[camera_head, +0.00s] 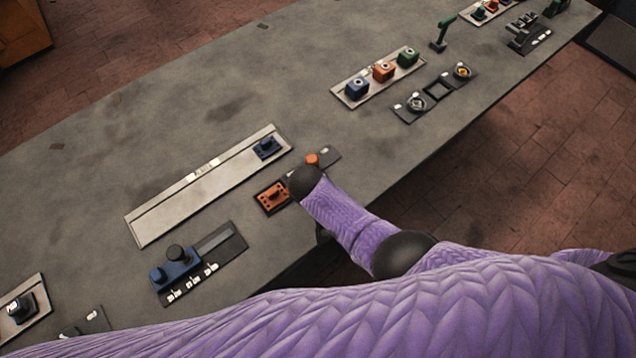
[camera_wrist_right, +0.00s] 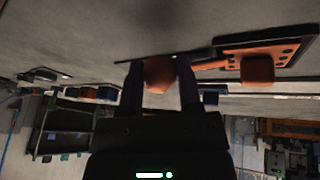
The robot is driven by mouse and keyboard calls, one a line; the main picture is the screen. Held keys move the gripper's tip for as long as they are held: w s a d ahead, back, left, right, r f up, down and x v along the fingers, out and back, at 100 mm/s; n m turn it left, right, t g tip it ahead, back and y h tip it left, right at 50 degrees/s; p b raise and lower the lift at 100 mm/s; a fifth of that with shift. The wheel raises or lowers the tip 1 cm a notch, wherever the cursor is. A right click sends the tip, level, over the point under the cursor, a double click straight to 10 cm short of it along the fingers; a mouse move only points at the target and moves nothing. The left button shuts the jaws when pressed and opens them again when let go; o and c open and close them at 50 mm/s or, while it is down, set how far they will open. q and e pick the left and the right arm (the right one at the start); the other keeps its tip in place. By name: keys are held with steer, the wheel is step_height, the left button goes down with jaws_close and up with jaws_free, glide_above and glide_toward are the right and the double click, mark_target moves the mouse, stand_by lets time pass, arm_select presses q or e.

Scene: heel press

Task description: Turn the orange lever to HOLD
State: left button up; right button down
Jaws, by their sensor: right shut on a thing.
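The orange lever's round knob (camera_head: 312,159) shows just past my right wrist in the head view, over a dark plate with small pale labels that I cannot read. The lever's orange base (camera_head: 272,197) lies to its left on the bench. In the right wrist view my right gripper (camera_wrist_right: 160,78) has a dark finger on each side of the orange knob (camera_wrist_right: 159,70) and is shut on it. An orange bar runs right from there to the orange base (camera_wrist_right: 258,66). My wrist hides the middle of the lever and the fingers in the head view. My left gripper is out of view.
A long pale rail with a blue slider (camera_head: 266,148) lies beyond the lever. A blue unit with a black knob (camera_head: 177,253) stands to the lower left. Blue, orange and green blocks (camera_head: 384,71) stand farther right. Bare bench (camera_head: 90,160) lies at left.

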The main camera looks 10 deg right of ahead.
steer(key=shift+w+a+m, duration=0.1)
steer(key=shift+a+m, duration=0.4)
steer(key=shift+m, duration=0.3)
